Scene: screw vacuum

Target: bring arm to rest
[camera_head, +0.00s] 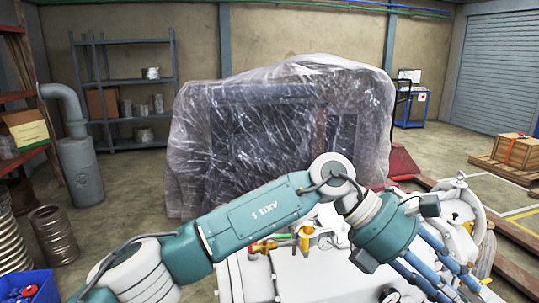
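I see nothing clearly held. My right gripper does not show.
White equipment (318,275) with yellow and orange fittings lies below and beside the arm. A plastic-wrapped machine (280,125) stands behind. A blue bin (28,287) and metal coils (54,235) are at left. A wooden crate (514,150) sits on a pallet at right.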

